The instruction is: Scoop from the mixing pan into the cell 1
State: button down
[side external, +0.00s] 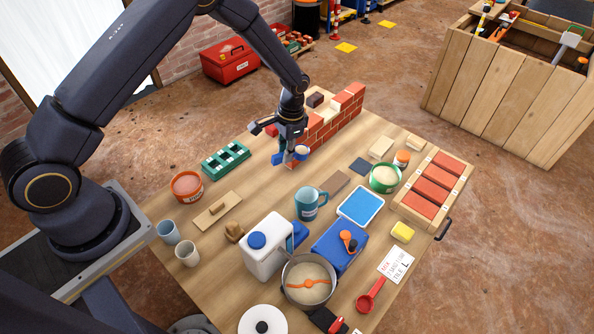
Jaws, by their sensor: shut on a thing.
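My gripper (291,152) is above the table near the left end of the small brick wall. It is shut on a small blue tool (278,159) with a round part that looks pale inside; it looks like a scoop, but the fingers hide part of it. A round metal pan (287,292) stands at the table's front, holding pale material with an orange piece across it; it may be the mixing pan. A green tray (225,159) with several openings lies at the left, well apart from my gripper. No cell number can be read here.
The brick wall (335,115) stands right behind my gripper. A white jug (267,246), a teal mug (310,203), a blue box (330,252) and a green tub (384,178) crowd the middle and right. A wooden crate of red bricks (432,188) is at the right edge.

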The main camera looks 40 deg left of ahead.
jog(key=s+a+m+t, duration=0.1)
jog(key=s+a+m, duration=0.15)
jog(key=a, duration=3.05)
jog(key=f+y, duration=0.1)
jog(key=f, duration=0.3)
jog(key=d+f+y, duration=0.1)
jog(key=f+y, duration=0.1)
jog(key=f, duration=0.1)
jog(key=f+g+y, duration=0.1)
jog(key=f, duration=0.3)
jog(key=shift+w+d+f+m+y, duration=0.15)
jog(key=shift+w+f+m+y, duration=0.15)
jog(key=shift+f+y, duration=0.1)
jog(key=shift+w+d+f+g+y, duration=0.1)
jog(key=shift+d+g+y, duration=0.25)
jog(key=shift+y, duration=0.7)
jog(key=shift+w+d+f+g+y, duration=0.15)
jog(key=shift+d+y, duration=0.25)
jog(key=shift+y, duration=0.6)
jog(key=shift+w+d+r+g+y, duration=0.1)
jog(key=shift+d+g+y, duration=0.25)
jog(key=shift+y, duration=0.7)
notch_tip(320, 180, up, 4)
jog(key=shift+f, duration=0.1)
